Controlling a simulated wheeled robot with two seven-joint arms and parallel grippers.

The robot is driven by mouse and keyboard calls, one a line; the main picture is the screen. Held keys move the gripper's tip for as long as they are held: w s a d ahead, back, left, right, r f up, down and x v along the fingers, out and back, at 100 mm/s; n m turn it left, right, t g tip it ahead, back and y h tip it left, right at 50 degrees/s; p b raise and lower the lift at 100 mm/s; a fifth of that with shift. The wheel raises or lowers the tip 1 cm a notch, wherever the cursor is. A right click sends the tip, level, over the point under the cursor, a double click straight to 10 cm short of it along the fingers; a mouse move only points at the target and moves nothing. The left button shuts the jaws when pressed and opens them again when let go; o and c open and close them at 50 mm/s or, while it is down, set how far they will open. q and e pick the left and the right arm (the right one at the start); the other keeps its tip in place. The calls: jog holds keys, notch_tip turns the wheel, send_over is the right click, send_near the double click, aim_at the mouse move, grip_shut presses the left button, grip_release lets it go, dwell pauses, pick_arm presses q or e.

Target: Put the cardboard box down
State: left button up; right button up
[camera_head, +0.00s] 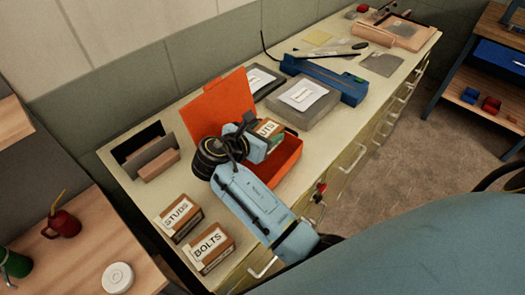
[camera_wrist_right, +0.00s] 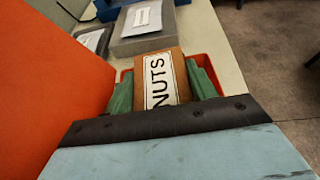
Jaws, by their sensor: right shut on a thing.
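The cardboard box labelled NUTS (camera_wrist_right: 170,66) is brown with a white label. My right gripper (camera_wrist_right: 164,86) is shut on it, with green finger pads on both sides. In the head view the box (camera_head: 268,130) is partly hidden by my right gripper (camera_head: 262,142). It is over or inside the open orange case (camera_head: 287,160); I cannot tell whether it touches the case floor. The case's lid (camera_head: 217,104) stands up at the back left. My left gripper is not in view.
Boxes labelled STUDS (camera_head: 178,216) and BOLTS (camera_head: 208,248) stand on the worktop's near left. A grey case (camera_head: 303,101) and a blue tool (camera_head: 325,80) lie beyond the orange case. A dark-slotted holder (camera_head: 146,150) stands at the left. Bare worktop (camera_head: 180,185) shows between the holder and the boxes.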

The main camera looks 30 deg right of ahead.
jog(key=shift+f+b, duration=0.45)
jog(key=shift+f, duration=2.3)
jog(key=shift+f, duration=0.1)
jog(key=o, duration=1.3)
jog(key=shift+a, duration=0.1)
jog(key=v, duration=1.2)
